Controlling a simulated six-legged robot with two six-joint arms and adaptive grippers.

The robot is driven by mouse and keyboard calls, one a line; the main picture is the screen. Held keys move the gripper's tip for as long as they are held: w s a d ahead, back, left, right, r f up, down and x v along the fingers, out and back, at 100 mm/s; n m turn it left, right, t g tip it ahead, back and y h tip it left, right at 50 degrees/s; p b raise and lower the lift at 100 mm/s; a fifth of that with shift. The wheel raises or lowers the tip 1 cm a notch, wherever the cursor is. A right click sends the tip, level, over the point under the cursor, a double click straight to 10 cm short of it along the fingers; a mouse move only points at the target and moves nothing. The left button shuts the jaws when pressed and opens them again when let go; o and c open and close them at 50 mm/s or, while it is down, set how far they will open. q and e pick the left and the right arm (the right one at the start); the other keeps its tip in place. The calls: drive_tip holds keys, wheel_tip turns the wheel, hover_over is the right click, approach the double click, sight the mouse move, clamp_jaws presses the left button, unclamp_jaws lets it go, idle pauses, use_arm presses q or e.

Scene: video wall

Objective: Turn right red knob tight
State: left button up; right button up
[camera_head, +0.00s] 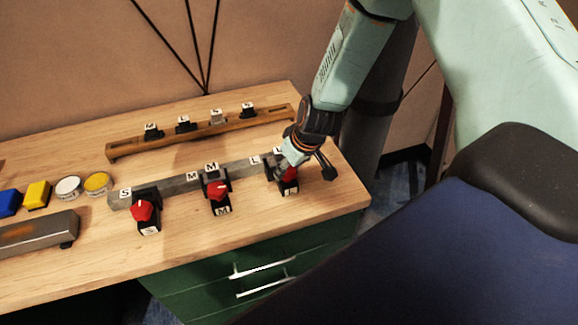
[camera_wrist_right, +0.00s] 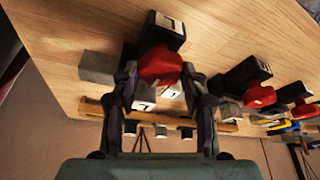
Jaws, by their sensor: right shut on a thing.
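The right red knob (camera_head: 291,175) sits on a black block at the right end of the grey bar and is partly hidden by my right gripper (camera_head: 290,168). In the right wrist view the red knob (camera_wrist_right: 161,66) lies between the two fingertips of my right gripper (camera_wrist_right: 161,78). The gripper is shut on it. The block behind the knob carries a white label (camera_wrist_right: 168,24). My left gripper is not in view.
The middle red knob (camera_head: 218,191) and left red knob (camera_head: 142,210) sit along the grey bar (camera_head: 181,185). A wooden rail (camera_head: 190,137) with several labelled black pieces lies behind. Yellow and blue buttons (camera_head: 37,194) are at left. Bare table (camera_head: 330,203) lies at right.

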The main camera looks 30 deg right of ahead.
drive_tip(key=shift+s+a+r+m+h+p, duration=0.1)
drive_tip(key=shift+m+h+p, duration=0.2)
drive_tip(key=shift+m+p, duration=0.65)
drive_tip(key=m+h+p, duration=0.1)
drive_tip(key=m+p, duration=0.2)
drive_tip(key=p, duration=0.1)
drive_tip(key=m+h+p, duration=0.1)
drive_tip(key=m+p, duration=0.2)
drive_tip(key=p, duration=0.1)
drive_tip(key=shift+a+m+g, duration=0.15)
drive_tip(key=shift+m+g, duration=0.1)
drive_tip(key=shift+g, duration=0.15)
drive_tip(key=shift+m+h+p, duration=0.5)
drive_tip(key=shift+m+p, duration=0.55)
drive_tip(key=shift+m, duration=0.05)
drive_tip(key=shift+w+a+m+g, duration=0.1)
drive_tip(key=shift+w+m+g, duration=0.1)
drive_tip(key=shift+m+g, duration=0.3)
drive_tip(key=shift+m+h, duration=0.4)
drive_tip(key=shift+m, duration=0.8)
drive_tip(key=m, duration=0.1)
drive_tip(key=m+g+b, duration=0.1)
drive_tip(key=m, duration=0.1)
drive_tip(key=shift+w+f+g, duration=0.15)
drive_tip(key=shift+f+g, duration=0.05)
drive_tip(key=shift+g, duration=0.1)
drive_tip(key=shift+m+g+h+b, duration=0.3)
drive_tip(key=shift+m+g+b, duration=0.25)
drive_tip(key=shift+m, duration=0.85)
drive_tip(key=shift+r, duration=0.1)
